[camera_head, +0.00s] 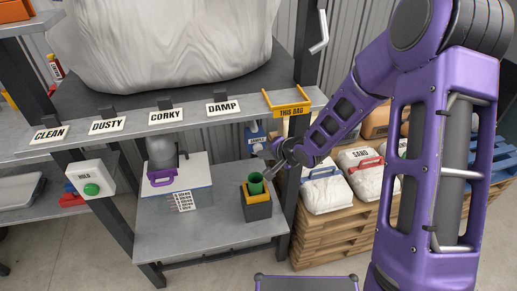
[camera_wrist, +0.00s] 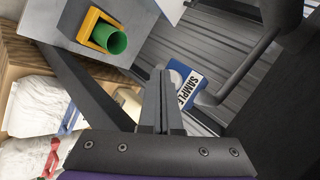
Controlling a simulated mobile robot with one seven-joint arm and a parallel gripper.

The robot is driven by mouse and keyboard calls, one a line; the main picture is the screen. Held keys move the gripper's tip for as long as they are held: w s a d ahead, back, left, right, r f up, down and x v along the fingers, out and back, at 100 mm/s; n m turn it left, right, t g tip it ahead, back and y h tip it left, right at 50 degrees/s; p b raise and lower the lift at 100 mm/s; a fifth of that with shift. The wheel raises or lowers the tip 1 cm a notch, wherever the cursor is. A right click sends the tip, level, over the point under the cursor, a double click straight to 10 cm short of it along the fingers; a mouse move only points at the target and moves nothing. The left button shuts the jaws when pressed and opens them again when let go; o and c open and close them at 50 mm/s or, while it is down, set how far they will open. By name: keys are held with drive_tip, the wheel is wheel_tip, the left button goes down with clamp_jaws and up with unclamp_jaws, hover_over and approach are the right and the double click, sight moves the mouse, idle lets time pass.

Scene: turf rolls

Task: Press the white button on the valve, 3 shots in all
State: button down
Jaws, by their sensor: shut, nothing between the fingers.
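The valve shows as a blue-and-white block labelled SAMPLE (camera_head: 256,139) behind the lower shelf. In the wrist view the SAMPLE label (camera_wrist: 188,88) is close beyond my fingers, with dark pipe beside it. A pale rounded piece at the label's left edge may be the white button; my fingers partly cover it. My gripper (camera_head: 270,170) is shut and empty, just below the valve in the head view. In the wrist view its fingertips (camera_wrist: 153,74) point toward the label's left side; I cannot tell whether they touch. A green cup (camera_head: 256,183) stands in a yellow-topped dark holder (camera_head: 258,208).
The lower shelf (camera_head: 215,238) also bears a box with a grey-and-purple device (camera_head: 162,160). Above is a sign shelf (camera_head: 140,128) with a big white bag (camera_head: 170,45). A green button box (camera_head: 91,188) hangs left. Sand bags (camera_head: 360,172) lie on pallets at right.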

drive_tip(key=shift+w+a+p, duration=0.15)
drive_tip(key=shift+w+p, duration=0.15)
drive_tip(key=shift+w, duration=0.25)
idle(1.1)
drive_tip(key=shift+s, duration=0.1)
drive_tip(key=shift+s+d, duration=0.25)
drive_tip(key=shift+s, duration=0.6)
drive_tip(key=s, duration=0.2)
drive_tip(key=s+d, duration=0.1)
drive_tip(key=s, duration=0.1)
drive_tip(key=shift+s+d, duration=0.2)
drive_tip(key=shift+s, duration=0.2)
